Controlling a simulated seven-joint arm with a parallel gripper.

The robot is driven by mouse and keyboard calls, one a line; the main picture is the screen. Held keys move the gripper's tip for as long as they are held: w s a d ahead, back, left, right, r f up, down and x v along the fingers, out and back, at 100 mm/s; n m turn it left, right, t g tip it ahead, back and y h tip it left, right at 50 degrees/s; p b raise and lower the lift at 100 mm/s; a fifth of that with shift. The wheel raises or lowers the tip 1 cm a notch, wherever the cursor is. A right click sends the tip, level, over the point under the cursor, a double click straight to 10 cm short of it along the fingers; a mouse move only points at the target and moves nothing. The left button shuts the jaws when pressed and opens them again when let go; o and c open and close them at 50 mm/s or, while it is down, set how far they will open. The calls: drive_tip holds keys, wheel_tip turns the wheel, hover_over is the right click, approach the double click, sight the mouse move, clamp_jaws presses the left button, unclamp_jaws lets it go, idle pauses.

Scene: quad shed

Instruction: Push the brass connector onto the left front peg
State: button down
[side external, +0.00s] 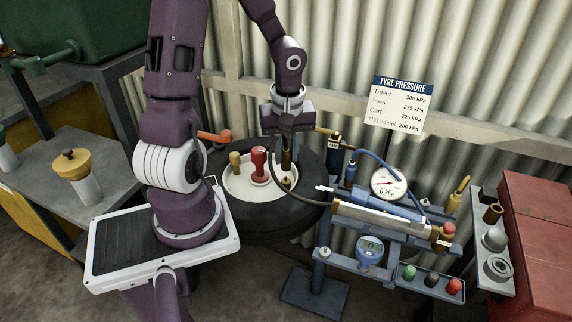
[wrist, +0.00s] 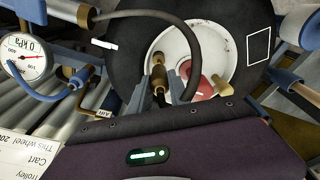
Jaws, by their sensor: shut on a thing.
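The brass connector (side external: 287,161) is upright between the fingers of my gripper (side external: 286,147), over the right part of the cream wheel disc (side external: 240,185). In the wrist view the connector (wrist: 158,76) sits between the two grey fingers of my gripper (wrist: 167,86), with a black hose running from it. A small brass fitting (side external: 288,182) shows on the disc just below the connector; I cannot tell whether they touch. A brass post (side external: 235,158) and a red-handled piece (side external: 259,163) stand on the disc to the left. I cannot pick out which is the left front peg.
A black tyre (side external: 255,226) surrounds the disc. The black hose (side external: 301,195) loops toward the blue pump stand (side external: 345,255) on the right. The stand carries a gauge (side external: 389,183) reading about zero. A pressure sign (side external: 398,103) stands behind. An orange handle (side external: 215,136) lies near my arm.

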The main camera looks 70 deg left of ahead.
wheel_tip(320, 180, up, 5)
drive_tip(key=shift+d+r, duration=0.15)
drive_tip(key=d, duration=0.1)
hover_over(326, 248)
wheel_tip(326, 248, down, 6)
drive_tip(key=r, duration=0.1)
drive_tip(key=shift+f, duration=3.1)
drive_tip(key=shift+f, duration=0.55)
drive_tip(key=c, duration=1.5)
unclamp_jaws()
